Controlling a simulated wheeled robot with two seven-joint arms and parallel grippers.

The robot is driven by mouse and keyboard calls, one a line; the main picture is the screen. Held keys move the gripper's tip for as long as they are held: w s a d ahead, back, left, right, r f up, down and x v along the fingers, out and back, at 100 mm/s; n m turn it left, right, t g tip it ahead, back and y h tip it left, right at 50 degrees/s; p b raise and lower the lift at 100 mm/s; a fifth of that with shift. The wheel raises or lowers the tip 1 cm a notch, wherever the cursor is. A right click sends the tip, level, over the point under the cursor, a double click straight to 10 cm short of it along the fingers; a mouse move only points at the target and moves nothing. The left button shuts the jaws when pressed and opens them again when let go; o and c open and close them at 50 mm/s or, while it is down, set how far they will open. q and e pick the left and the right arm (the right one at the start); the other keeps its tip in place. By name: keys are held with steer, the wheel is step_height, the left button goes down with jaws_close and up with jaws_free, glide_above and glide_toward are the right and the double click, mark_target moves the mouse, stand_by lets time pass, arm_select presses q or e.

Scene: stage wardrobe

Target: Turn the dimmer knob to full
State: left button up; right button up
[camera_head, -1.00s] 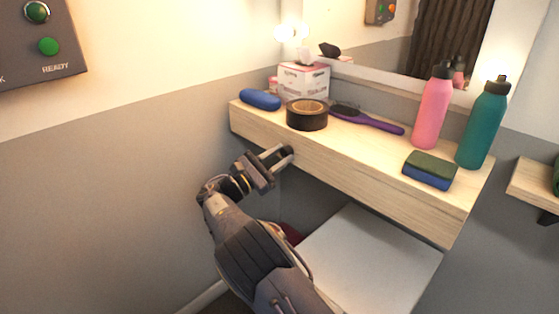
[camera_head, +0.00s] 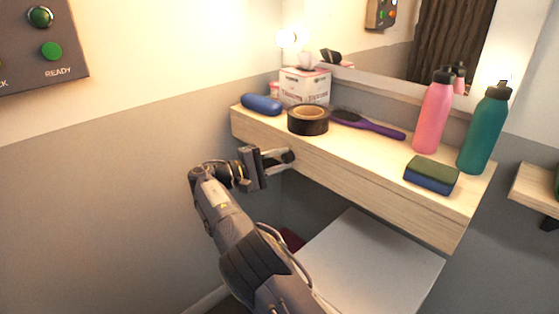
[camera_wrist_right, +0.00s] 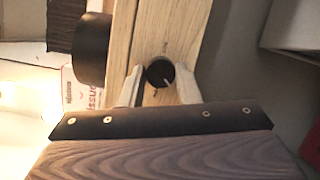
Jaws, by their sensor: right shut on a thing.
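The dimmer knob (camera_wrist_right: 160,73) is a small round black knob with a pale pointer line, on the wooden front face of the shelf. My right gripper (camera_wrist_right: 158,84) has one finger on each side of it and is shut on it in the right wrist view. In the head view my right gripper (camera_head: 284,159) reaches the shelf's front near its left end, and the fingers mostly hide the knob there. My left gripper is not in view.
The wooden shelf (camera_head: 345,178) carries a blue case (camera_head: 262,104), black tape roll (camera_head: 308,121), tissue box (camera_head: 305,86), purple brush (camera_head: 372,125), sponge (camera_head: 431,176), pink bottle (camera_head: 433,115) and teal bottle (camera_head: 484,130). A white seat (camera_head: 370,262) is below. A control panel (camera_head: 40,50) hangs upper left.

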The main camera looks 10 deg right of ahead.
steer(key=m+y, duration=0.1)
steer(key=m, duration=0.3)
steer(key=shift+b, duration=0.35)
steer(key=shift+m+y+b, duration=0.5)
steer(key=shift+m+y, duration=0.2)
steer(key=shift+m, duration=0.5)
steer(key=shift+s+r+m+t+y+b, duration=0.1)
steer(key=shift+m+t+y+b, duration=0.25)
steer(key=shift+m+b, duration=0.55)
steer(key=shift+m, duration=0.4)
steer(key=o, duration=1)
steer(key=shift+r, duration=0.1)
steer(key=shift+c, duration=0.2)
